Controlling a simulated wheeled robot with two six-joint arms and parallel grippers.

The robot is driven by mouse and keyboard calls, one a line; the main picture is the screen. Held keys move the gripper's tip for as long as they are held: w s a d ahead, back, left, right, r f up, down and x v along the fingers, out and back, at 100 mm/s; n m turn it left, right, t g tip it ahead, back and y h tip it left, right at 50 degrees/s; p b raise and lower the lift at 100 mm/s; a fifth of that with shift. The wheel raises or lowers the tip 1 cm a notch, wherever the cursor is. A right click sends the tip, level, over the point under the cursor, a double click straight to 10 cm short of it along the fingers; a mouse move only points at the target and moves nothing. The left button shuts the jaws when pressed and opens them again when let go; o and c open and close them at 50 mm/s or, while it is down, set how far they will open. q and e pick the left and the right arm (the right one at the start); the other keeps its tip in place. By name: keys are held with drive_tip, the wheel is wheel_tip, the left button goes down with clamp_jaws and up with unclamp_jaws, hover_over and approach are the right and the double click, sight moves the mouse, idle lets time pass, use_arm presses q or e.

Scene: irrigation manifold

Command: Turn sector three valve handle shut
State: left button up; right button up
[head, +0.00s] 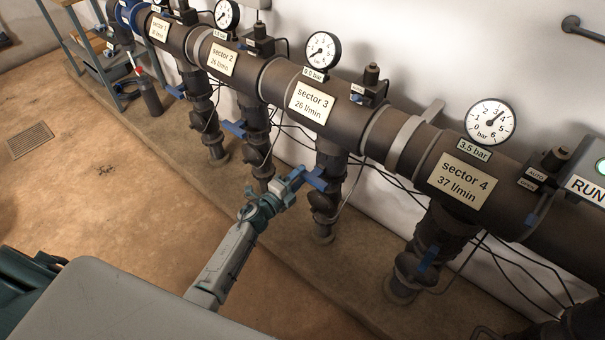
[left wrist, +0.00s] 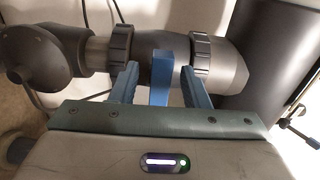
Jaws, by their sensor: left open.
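The sector three valve handle (head: 316,180) is a blue lever on the dark vertical pipe under the "sector 3" label (head: 311,103). My left gripper (head: 296,180) reaches it from the front. In the left wrist view the handle (left wrist: 160,77) stands upright between the two blue fingers of the left gripper (left wrist: 159,88). The fingers are open, with a visible gap on each side of the handle. The dark valve body (left wrist: 150,45) lies behind it. The sector 3 plate reads 26 l/min and its small tag appears to read 0.0 bar. My right gripper is not in view.
Other blue handles belong to sector 4 (head: 428,258), sector 2 (head: 235,128) and sector 1 (head: 176,91). Thin cables hang beside the pipes. A large horizontal pipe (head: 395,140) runs above the handles along the wall. The floor (head: 110,190) at left is mostly clear.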

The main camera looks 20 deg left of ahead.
use_arm(q)
drive_tip(key=v, duration=0.8)
drive_tip(key=shift+s+b, duration=0.3)
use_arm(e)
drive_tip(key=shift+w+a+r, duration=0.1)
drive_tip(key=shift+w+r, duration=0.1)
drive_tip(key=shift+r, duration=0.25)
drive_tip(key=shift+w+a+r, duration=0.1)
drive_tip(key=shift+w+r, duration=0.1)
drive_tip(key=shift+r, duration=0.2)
use_arm(q)
drive_tip(key=shift+a, duration=0.15)
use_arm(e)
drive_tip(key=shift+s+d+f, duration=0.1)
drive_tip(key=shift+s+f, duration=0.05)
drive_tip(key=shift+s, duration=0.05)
